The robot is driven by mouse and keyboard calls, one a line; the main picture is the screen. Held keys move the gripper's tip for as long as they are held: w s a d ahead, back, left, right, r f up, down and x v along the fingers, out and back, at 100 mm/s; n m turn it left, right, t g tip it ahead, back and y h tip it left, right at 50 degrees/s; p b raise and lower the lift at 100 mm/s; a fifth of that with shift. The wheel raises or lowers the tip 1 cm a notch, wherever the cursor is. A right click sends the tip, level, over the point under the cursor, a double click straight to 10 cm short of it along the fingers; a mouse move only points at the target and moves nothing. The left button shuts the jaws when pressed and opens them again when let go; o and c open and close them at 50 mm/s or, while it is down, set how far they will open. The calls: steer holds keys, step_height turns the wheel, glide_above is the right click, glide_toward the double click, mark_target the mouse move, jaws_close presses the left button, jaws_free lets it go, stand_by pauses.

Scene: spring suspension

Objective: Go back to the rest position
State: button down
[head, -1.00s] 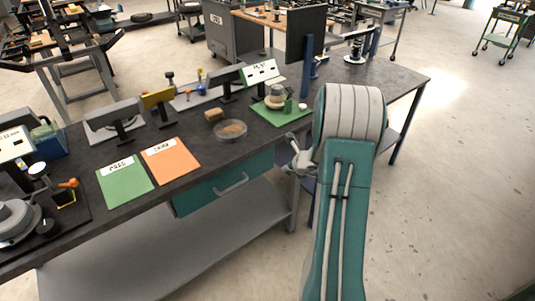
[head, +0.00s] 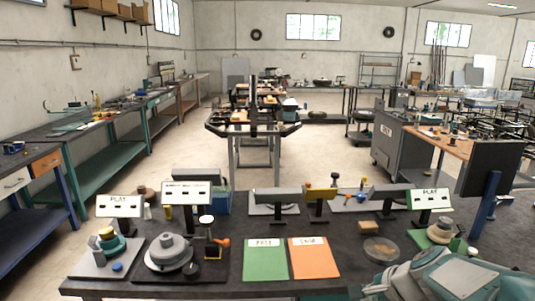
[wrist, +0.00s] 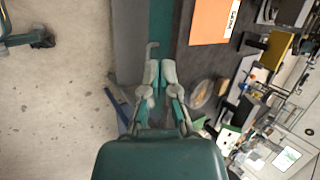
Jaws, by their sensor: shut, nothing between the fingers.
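My gripper (wrist: 160,72) shows in the wrist view with its two fingers close together, shut and empty. In the head view my arm fills the lower right corner, in front of the workbench (head: 215,286), and the fingertips are not clear there.
A green card (head: 265,261) and an orange card (head: 314,259) lie on the bench. Concrete floor (wrist: 55,110) beside the bench is clear in the wrist view.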

steer(key=s+a+r+n+h, duration=0.2)
steer(key=s+n, duration=0.5)
steer(key=s, duration=0.2)
steer(key=s+a+r+n+h, duration=0.1)
steer(key=s+a+r+n, duration=0.2)
steer(key=s+n, duration=0.5)
steer(key=shift+s+a+g+h, duration=0.3)
steer(key=shift+s+g+h, duration=0.05)
steer(key=shift+g+h, duration=0.05)
